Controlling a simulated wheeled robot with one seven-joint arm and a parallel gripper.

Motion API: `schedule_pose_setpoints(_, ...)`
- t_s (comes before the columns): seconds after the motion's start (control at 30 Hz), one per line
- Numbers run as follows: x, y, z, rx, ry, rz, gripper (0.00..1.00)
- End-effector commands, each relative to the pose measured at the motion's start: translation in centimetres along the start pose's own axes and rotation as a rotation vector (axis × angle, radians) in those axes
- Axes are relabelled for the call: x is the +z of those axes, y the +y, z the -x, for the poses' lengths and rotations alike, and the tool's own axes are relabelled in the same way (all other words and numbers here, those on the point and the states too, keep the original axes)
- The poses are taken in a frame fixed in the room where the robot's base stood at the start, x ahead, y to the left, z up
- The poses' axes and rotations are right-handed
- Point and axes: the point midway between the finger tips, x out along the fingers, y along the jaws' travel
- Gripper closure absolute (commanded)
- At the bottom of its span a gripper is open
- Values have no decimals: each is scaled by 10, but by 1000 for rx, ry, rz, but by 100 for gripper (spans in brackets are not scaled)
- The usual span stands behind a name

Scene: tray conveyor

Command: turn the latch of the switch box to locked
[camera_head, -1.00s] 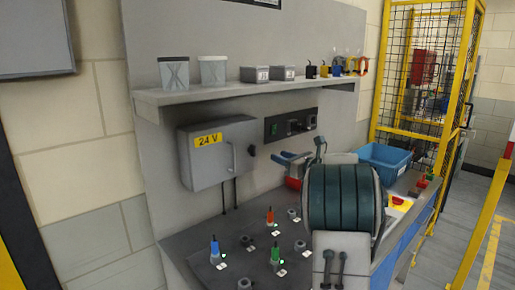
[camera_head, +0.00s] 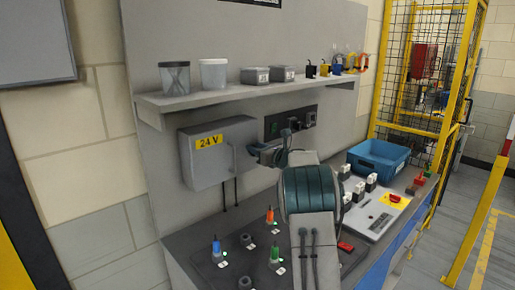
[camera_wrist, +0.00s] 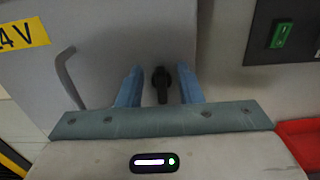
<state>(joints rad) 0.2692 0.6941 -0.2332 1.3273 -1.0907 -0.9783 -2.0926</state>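The grey switch box (camera_head: 205,168) with a yellow 24 V label hangs on the back panel, its door closed. In the wrist view its door (camera_wrist: 105,55) fills the left and middle, with a curved grey handle (camera_wrist: 68,80). The latch (camera_wrist: 161,84) is a small black knob that stands upright in the picture. My gripper (camera_wrist: 161,92) is open, with one blue finger on each side of the latch and visible gaps to both. In the head view my gripper (camera_head: 262,151) is at the box's right edge and hides the latch. I cannot tell whether the fingers reach its depth.
A dark panel with a green switch (camera_wrist: 281,35) is right of the box. A shelf (camera_head: 215,98) with jars and small boxes is above. Plugs (camera_head: 216,248) stand on the bench below. A blue bin (camera_head: 378,160) and a control plate (camera_head: 372,222) are to the right.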

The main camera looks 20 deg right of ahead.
Motion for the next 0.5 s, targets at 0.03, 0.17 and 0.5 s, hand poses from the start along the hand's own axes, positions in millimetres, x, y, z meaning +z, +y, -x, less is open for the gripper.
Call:
schedule_pose_setpoints(0.03, 0, 0, 0, 0, 0, 0, 67)
schedule_pose_setpoints(0.17, 0, 0, 0, 0, 0, 0, 100)
schedule_pose_setpoints(0.5, -1, 0, 0, 0, 0, -21, 100)
